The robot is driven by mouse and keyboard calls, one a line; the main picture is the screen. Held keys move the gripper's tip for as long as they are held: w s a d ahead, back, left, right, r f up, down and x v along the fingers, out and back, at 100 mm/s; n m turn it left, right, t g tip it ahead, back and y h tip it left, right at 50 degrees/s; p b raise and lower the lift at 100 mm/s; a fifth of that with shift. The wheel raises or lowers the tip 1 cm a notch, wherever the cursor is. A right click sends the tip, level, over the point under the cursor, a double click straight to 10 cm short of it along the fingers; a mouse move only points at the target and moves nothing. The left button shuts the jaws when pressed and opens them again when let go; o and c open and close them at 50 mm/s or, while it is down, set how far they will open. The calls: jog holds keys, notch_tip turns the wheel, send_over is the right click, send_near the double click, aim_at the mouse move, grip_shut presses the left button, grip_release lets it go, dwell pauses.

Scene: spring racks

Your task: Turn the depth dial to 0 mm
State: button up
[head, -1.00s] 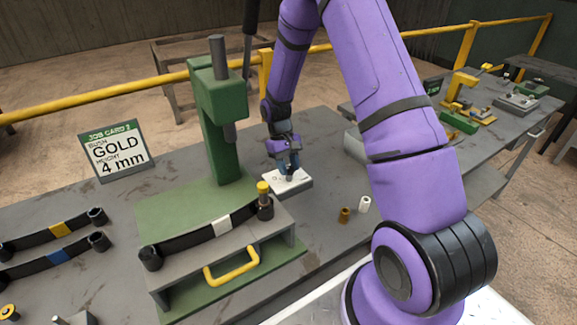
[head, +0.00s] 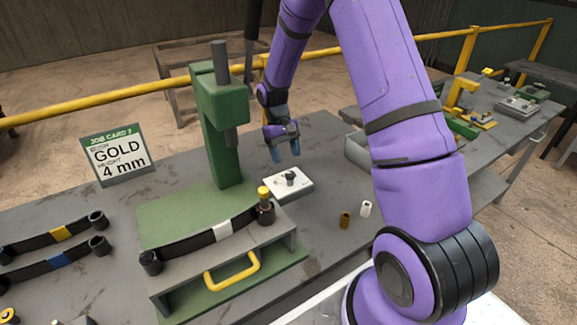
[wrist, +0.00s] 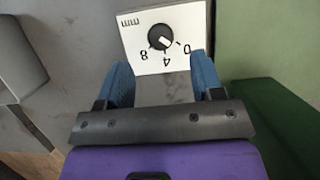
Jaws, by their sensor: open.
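The depth dial is a black knob (wrist: 160,37) on a white plate (wrist: 132,38) marked 8, 4, 0 and mm. In the wrist view its white mark points to the lower right, seemingly between 4 and 0; the exact reading is too small to tell. The head view shows the white dial box (head: 300,188) on the bench beside the green press, with the knob (head: 290,178) on top. My gripper (head: 286,157) is open and empty, above and behind the knob, apart from it. In the wrist view its two blue fingers (wrist: 160,78) stand apart at the plate's near edge.
The green press (head: 222,130) stands left of the dial box. A leaf spring (head: 205,237) with a yellow-topped piece (head: 265,200) lies in front. A brown bush (head: 345,220) and a white bush (head: 366,209) stand to the right. A job card (head: 118,155) reads gold, 4 mm.

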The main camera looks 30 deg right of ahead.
jog(key=v, duration=0.5)
dwell(0.5)
